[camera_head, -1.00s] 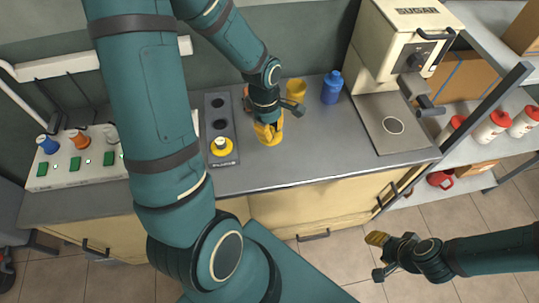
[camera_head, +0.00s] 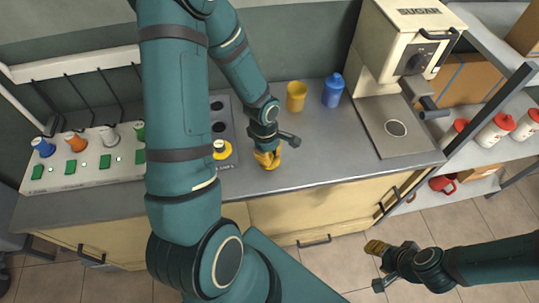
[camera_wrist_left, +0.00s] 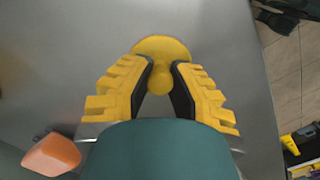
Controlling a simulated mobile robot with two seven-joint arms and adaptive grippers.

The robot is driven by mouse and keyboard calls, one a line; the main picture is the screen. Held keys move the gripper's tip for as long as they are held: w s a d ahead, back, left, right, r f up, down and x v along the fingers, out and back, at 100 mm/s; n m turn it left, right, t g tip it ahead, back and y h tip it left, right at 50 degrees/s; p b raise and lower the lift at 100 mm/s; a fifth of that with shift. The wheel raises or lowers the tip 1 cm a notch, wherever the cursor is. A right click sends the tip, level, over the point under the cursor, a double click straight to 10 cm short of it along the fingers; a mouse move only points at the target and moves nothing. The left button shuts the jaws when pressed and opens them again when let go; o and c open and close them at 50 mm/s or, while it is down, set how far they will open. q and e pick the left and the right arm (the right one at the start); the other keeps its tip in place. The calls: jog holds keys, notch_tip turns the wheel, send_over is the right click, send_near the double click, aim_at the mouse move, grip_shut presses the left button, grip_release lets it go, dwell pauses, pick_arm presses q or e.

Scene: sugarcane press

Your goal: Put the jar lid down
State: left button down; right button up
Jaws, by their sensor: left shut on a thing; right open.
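The jar lid (camera_wrist_left: 160,48) is a yellow disc with a round knob, seen in the left wrist view. My left gripper (camera_wrist_left: 160,80) is shut on the knob, with one finger on each side. In the head view my left gripper (camera_head: 267,160) is low over the grey counter near its front edge, and its yellow fingers hide most of the lid. I cannot tell whether the lid touches the counter. My right gripper (camera_head: 376,262) is open and empty, out over the floor in front of the cabinets. An open yellow jar (camera_head: 296,97) stands behind my left gripper.
A blue bottle (camera_head: 332,91) stands beside the yellow jar. A dark panel with round openings (camera_head: 219,126) lies left of my left gripper. The cream machine marked SUGAR (camera_head: 404,45) stands at the right. The counter (camera_head: 322,148) is clear between gripper and machine.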

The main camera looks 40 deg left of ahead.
pick_arm(q)
jog(key=shift+f, duration=0.15)
jog(key=c, duration=1)
grip_release()
jog(key=shift+r, duration=0.25)
notch_tip(320, 180, up, 12)
jog(key=a+p, duration=0.1)
jog(key=p, duration=0.1)
jog(key=shift+a+p, duration=0.15)
jog(key=shift+p, duration=0.2)
jog(key=shift+s, duration=0.1)
